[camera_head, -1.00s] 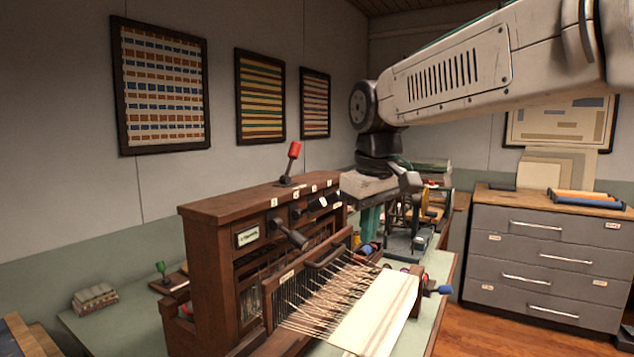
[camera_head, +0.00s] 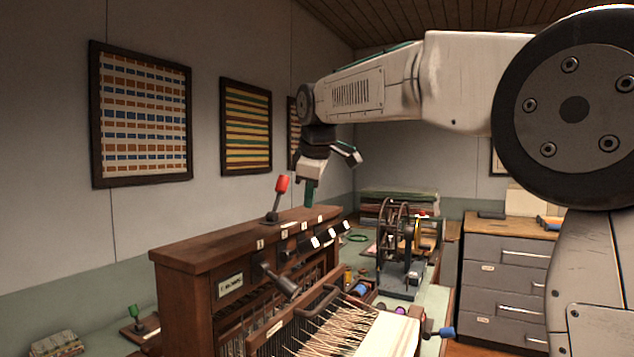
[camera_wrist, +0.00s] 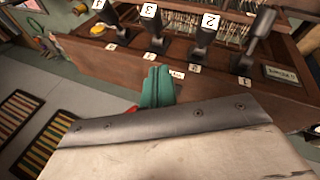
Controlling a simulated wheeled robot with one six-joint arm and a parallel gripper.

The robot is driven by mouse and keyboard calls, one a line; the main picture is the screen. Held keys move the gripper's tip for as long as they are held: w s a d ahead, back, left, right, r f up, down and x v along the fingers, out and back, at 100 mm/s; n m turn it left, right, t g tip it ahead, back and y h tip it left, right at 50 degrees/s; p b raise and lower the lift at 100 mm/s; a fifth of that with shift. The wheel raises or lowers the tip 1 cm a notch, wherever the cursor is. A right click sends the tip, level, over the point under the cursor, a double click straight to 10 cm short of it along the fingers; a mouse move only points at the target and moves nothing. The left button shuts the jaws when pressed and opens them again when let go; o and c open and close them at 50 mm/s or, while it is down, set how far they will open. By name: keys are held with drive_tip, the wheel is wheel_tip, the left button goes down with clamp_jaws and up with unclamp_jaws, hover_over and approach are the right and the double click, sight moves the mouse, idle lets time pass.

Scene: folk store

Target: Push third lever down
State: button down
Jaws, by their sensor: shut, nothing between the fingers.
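The wooden loom cabinet (camera_head: 215,251) carries a row of dark levers. The third lever, tagged 3, shows in the wrist view (camera_wrist: 149,28) and as a white-tipped handle in the head view (camera_head: 330,234). Lever 2 (camera_wrist: 206,36) and lever 4 (camera_wrist: 107,15) flank it. Lever 1 (camera_head: 277,280) sticks out at the front left. A red-handled lever (camera_head: 282,184) stands on the cabinet top. My gripper (camera_head: 309,194) is above the cabinet top, its green fingertips (camera_wrist: 157,78) together and empty. In the wrist view, the fingertips appear just below the base of lever 3; contact is unclear.
Warp threads and white cloth (camera_head: 380,330) lie before the cabinet. A spinning-wheel-like device (camera_head: 402,250) stands behind right on the green table. A grey drawer unit (camera_head: 505,275) is at right. Framed textiles (camera_head: 143,115) hang on the left wall. Air above the cabinet's left end is clear.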

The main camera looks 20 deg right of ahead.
sight(318, 234)
drive_tip(key=d+f, duration=0.1)
drive_tip(key=f, duration=0.1)
drive_tip(key=w+d+f, duration=0.1)
drive_tip(key=f, duration=0.3)
drive_tip(key=shift+w+d+f, duration=0.1)
drive_tip(key=shift+w+d, duration=0.15)
drive_tip(key=shift+d, duration=0.15)
